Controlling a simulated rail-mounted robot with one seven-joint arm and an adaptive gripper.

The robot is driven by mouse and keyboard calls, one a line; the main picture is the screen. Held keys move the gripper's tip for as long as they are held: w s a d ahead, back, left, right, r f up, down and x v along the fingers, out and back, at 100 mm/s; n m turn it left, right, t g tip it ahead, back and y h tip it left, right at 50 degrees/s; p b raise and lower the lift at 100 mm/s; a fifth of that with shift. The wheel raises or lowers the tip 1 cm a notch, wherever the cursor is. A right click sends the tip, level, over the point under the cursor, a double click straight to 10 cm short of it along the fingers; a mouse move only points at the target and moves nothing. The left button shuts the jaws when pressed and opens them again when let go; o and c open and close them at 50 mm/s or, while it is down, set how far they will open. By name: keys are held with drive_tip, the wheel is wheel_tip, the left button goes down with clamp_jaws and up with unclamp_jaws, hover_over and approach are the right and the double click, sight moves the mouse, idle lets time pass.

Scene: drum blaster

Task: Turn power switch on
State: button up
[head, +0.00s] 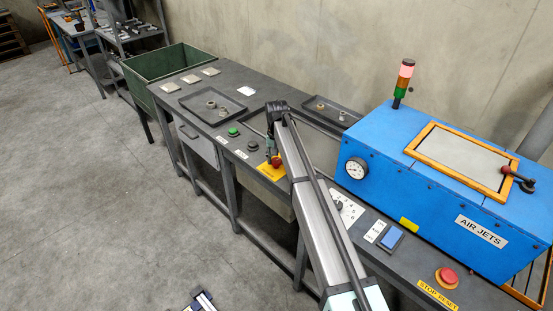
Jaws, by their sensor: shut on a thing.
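A red rotary switch (277,163) on a yellow plate (270,172) is on the front of the grey bench, and I take it as the power switch. My gripper (274,154) points down from the end of my arm and is shut on this red switch. The fingers and wrist hide part of the knob, so its exact angle is hard to tell.
A green button (233,132) and a dark button (224,141) are left of the switch. A black tray (184,103) with metal rings lies farther back. The blue air jets cabinet (385,150) and a red stop button (447,276) are at right. Open floor lies at left.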

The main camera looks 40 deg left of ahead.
sight(277, 160)
drive_tip(key=o, duration=1.1)
drive_tip(key=shift+f, duration=0.15)
drive_tip(key=shift+o, duration=0.2)
wheel_tip(277, 160, up, 12)
